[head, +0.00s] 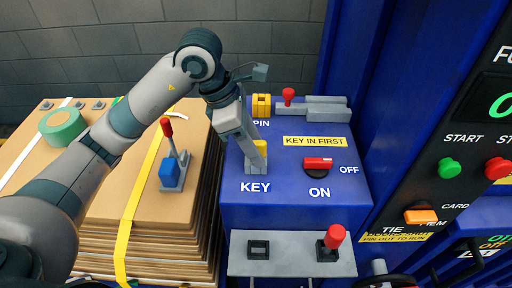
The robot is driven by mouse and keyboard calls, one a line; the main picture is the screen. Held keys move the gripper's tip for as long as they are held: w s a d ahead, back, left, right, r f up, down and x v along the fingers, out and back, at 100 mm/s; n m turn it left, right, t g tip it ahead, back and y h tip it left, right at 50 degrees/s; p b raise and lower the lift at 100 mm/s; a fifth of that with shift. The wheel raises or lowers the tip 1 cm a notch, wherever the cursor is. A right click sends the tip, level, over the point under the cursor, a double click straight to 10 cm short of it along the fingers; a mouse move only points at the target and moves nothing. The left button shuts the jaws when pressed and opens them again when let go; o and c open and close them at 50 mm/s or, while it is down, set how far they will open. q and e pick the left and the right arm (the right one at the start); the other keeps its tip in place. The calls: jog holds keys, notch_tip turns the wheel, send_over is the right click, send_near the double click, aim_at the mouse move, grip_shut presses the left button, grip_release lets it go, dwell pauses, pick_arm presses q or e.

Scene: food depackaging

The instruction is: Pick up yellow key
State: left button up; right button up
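The yellow key (262,147) stands upright at the spot labelled KEY on the blue panel (290,206). Only its upper part shows. My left gripper (256,154) comes down from the upper left with its fingers at the key. The fingers partly hide the key, and I cannot tell whether they are closed on it or only beside it. My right gripper is not in view.
A yellow block (261,105) stands by the PIN label. A red switch (318,163) and a red-knobbed lever (288,96) are nearby. Left are stacked cardboard sheets (110,207) with a blue-based, red-handled tool (170,168) and green tape (63,125). A button panel (455,130) rises right.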

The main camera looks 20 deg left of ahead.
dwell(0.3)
pick_arm(q)
grip_shut()
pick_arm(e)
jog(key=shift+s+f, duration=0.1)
